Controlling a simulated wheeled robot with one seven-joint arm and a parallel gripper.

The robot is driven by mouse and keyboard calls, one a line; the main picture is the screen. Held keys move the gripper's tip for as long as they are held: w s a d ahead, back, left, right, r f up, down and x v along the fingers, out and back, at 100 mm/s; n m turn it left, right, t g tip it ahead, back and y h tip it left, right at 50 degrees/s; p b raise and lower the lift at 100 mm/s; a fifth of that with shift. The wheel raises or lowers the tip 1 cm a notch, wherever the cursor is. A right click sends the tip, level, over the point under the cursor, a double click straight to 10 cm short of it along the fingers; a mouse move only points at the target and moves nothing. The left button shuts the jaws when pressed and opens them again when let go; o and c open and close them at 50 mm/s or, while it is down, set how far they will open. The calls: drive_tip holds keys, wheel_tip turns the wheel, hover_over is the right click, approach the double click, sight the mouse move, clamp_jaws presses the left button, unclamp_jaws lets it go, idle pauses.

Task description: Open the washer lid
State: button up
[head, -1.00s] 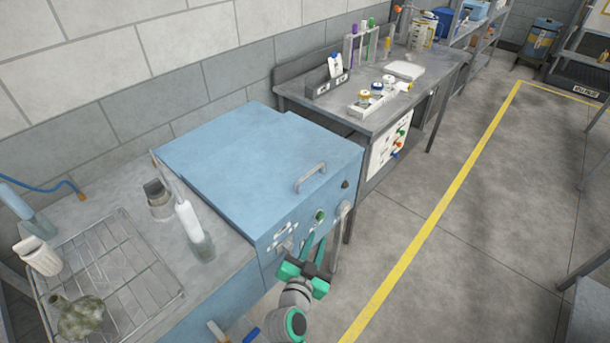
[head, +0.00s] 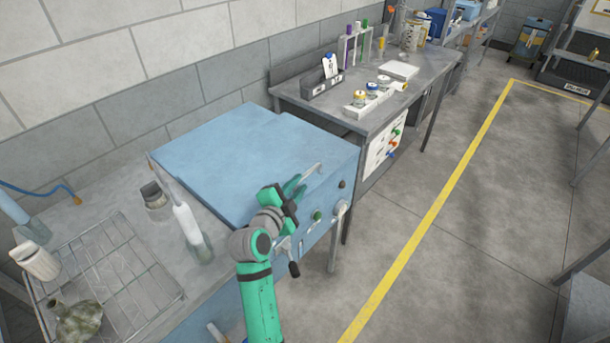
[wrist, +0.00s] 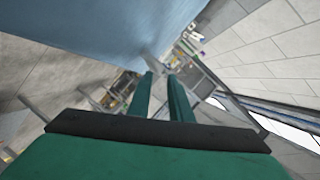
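The blue washer (head: 232,160) stands beside the grey counter, and its lid lies flat and closed. The lid's grey bar handle (head: 311,172) is at its front edge, partly hidden by my gripper. My green gripper (head: 298,187) is over the front edge, its fingers pointing at the handle. In the wrist view, a gap shows between the fingers of my gripper (wrist: 164,78), and nothing is clearly held. A grey piece, likely the handle (wrist: 153,64), shows close to the fingertips; I cannot tell whether they touch. The blue washer surface (wrist: 110,25) fills the upper left there.
A wire rack (head: 105,265) and a white-capped bottle (head: 188,228) stand on the counter at left. A grey workbench (head: 425,82) with jars and tubes is behind at right. Knobs and a lever (head: 291,262) stick out of the washer's front.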

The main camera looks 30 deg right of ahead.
sight(306, 175)
drive_tip(key=x, duration=0.7)
drive_tip(key=shift+a, duration=0.1)
drive_tip(key=shift+c, duration=0.4)
clamp_jaws()
